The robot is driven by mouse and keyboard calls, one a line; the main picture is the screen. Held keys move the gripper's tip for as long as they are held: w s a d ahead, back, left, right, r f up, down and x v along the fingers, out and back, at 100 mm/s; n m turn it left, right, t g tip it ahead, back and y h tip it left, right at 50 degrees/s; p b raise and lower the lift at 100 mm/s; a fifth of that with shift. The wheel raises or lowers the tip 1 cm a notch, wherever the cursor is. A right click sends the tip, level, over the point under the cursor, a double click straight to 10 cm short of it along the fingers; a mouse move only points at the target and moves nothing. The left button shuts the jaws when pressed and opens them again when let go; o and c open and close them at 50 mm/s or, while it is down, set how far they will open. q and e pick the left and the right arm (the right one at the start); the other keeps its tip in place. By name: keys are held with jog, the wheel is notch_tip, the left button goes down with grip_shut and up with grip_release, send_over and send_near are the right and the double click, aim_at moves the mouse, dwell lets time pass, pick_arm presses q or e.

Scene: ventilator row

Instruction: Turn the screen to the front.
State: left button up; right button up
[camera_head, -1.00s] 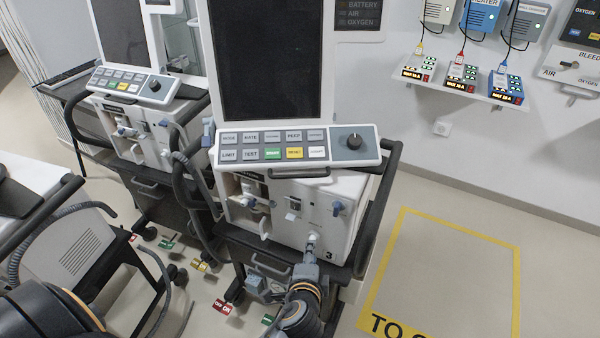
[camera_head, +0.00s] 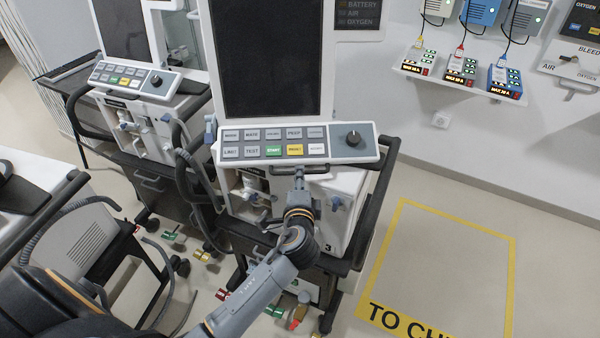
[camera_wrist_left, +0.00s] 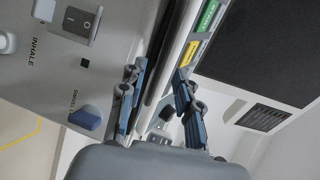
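The dark screen (camera_head: 265,60) stands on the near ventilator, with a button and knob panel (camera_head: 352,155) along its lower edge. A dark handle (camera_head: 318,170) runs under that panel. My left gripper (camera_head: 299,174) is just below the handle, partly hidden by its own wrist. In the left wrist view, my left gripper (camera_wrist_left: 160,72) has its fingers apart, with the dark handle bar (camera_wrist_left: 161,78) between them. Contact cannot be told. The screen (camera_wrist_left: 275,45) also shows there at the upper right. My right gripper is not in view.
The ventilator body (camera_head: 335,225) sits on a dark-railed cart under the screen. A second ventilator (camera_head: 140,130) stands close at left. A wall shelf (camera_head: 440,84) with small devices is at upper right. Yellow-marked floor (camera_head: 440,260) at right is clear.

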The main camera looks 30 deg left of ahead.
pick_arm(q)
jog(key=shift+x, duration=1.15)
grip_shut()
